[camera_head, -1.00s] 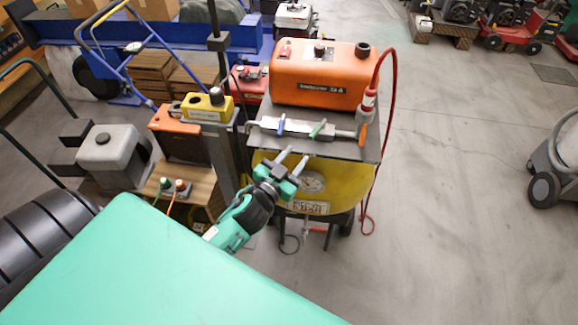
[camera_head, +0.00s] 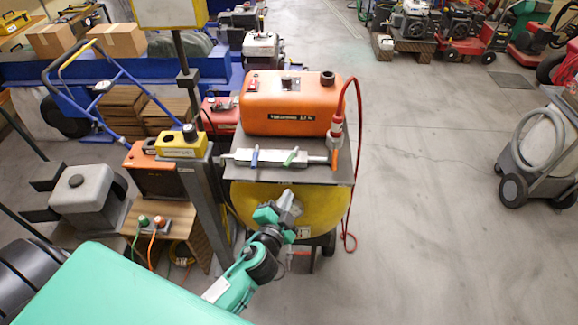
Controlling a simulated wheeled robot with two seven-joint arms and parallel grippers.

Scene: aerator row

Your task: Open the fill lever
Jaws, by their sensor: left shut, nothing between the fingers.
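A grey metal valve bar (camera_head: 272,158) lies across the front of the dark top plate of the yellow machine. A blue lever (camera_head: 255,157) and a green lever (camera_head: 291,157) sit on it, and an orange lever (camera_head: 334,160) stands at its right end below a red hose fitting. I cannot read any label that tells which is the fill lever. My left gripper (camera_head: 293,201) is shut and empty, below the bar in front of the yellow drum (camera_head: 325,207), apart from all the levers. The gripper hides part of the drum. My right gripper is not in view.
An orange tank (camera_head: 290,103) stands behind the bar, with a red hose (camera_head: 357,120) looping down at the right. A grey post and a yellow control box (camera_head: 181,143) stand to the left. The floor (camera_head: 430,200) to the right is clear.

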